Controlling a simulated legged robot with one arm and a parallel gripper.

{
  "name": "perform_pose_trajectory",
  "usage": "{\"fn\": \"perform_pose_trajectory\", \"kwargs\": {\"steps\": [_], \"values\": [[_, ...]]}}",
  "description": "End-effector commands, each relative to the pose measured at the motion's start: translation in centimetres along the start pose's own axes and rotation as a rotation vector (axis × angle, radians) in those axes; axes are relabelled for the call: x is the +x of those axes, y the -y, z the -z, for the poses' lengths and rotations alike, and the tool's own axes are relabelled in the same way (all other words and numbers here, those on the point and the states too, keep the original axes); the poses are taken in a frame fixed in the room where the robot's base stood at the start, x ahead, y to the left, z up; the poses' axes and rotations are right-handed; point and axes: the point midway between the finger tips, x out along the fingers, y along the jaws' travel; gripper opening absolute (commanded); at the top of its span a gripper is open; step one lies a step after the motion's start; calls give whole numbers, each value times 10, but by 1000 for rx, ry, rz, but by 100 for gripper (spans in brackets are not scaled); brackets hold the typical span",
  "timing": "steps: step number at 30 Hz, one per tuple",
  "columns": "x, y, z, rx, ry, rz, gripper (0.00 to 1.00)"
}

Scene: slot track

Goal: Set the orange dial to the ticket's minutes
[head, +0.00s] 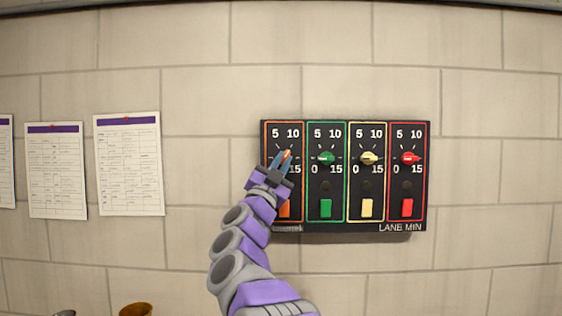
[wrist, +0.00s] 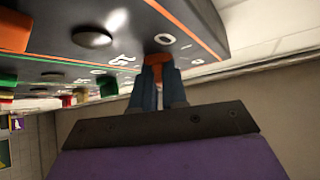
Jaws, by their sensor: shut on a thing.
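The orange dial (head: 287,153) is in the leftmost column of a black wall panel (head: 345,228), with marks 0, 5, 10 and 15 around it. My gripper (head: 284,158) reaches up from below and covers most of the dial and its 0 mark. In the wrist view the jaws (wrist: 158,88) are closed on the orange dial (wrist: 157,60) at the panel face. Its pointer seems to tilt up and right, but the exact setting cannot be told. No sheet is clearly marked as the ticket; printed sheets (head: 128,165) hang at the left, too small to read.
A green dial (head: 326,158), a yellow dial (head: 368,158) and a red dial (head: 408,158) stand close to the right. An orange button (head: 284,209), partly behind my arm, and other coloured buttons sit below. A brown round object (head: 136,309) shows at the bottom edge.

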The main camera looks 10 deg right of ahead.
Motion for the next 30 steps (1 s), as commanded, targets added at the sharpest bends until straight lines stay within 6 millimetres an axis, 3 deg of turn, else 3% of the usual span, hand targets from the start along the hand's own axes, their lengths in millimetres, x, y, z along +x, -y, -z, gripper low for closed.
{"fn": "perform_pose_trajectory", "kwargs": {"steps": [10, 11, 19, 30], "values": [[0, 3, 5, 3, -7, 3, 0], [0, 2, 5, 3, -7, 3, 14], [0, 1, 2, 2, -4, 1, 38], [-5, -1, -2, 1, 2, 0, 38]]}}
